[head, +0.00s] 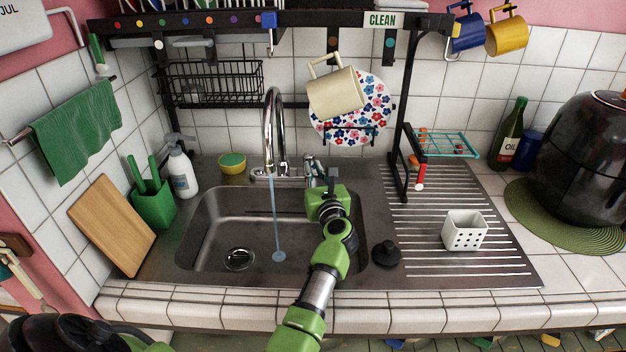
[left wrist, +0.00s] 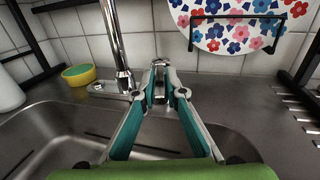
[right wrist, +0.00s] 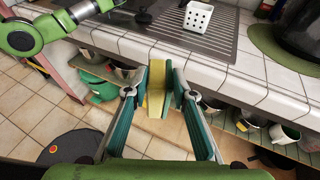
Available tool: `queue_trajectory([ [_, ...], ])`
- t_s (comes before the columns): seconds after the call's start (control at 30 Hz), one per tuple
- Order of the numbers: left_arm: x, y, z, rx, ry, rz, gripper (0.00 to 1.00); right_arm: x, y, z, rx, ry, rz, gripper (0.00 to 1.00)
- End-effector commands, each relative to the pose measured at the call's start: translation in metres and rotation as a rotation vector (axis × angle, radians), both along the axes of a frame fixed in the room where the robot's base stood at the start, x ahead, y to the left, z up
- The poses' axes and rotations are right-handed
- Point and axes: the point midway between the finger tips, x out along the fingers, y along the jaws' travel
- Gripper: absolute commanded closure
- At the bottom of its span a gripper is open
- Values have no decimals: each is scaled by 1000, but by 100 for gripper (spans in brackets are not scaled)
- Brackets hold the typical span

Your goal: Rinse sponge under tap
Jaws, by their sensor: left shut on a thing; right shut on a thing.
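The tap (head: 275,110) is a tall chrome gooseneck behind the sink, and a stream of water (head: 277,220) falls from it into the steel basin (head: 205,225). My left gripper (left wrist: 160,72) is shut on the tap's lever at the right of the spout; it also shows in the head view (head: 331,178), seen from behind. The lever is mostly hidden between the fingers. In the right wrist view, my right gripper (right wrist: 158,82) is shut on a yellow sponge (right wrist: 157,88), held in front of the counter's edge. The sponge and right gripper do not show in the head view.
A black plug (head: 386,253) and white holder (head: 465,231) sit on the right.

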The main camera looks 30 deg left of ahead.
Motion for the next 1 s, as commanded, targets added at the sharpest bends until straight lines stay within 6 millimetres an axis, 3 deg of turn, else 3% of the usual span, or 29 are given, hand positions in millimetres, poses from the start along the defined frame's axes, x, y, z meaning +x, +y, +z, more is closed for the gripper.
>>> queue_trajectory([
  [0.37, 1, -2, 1, 0, 1, 14, 100, 0, 0, -3, 0, 0, 0, 99],
  [0.4, 1, -2, 1, 0, 1, 14, 86, 0, 0, -3, 0, 0, 0, 99],
  [0.47, 1, -2, 1, 0, 1, 14, 71, 0, 0, -3, 0, 0, 0, 99],
  [0.83, 0, -1, 1, 1, 2, 11, 71, 0, 0, -2, 0, 0, 0, 99],
  [1.0, 0, 0, 5, 5, 4, -29, 71, 0, 0, 13, 0, 0, 0, 99],
])
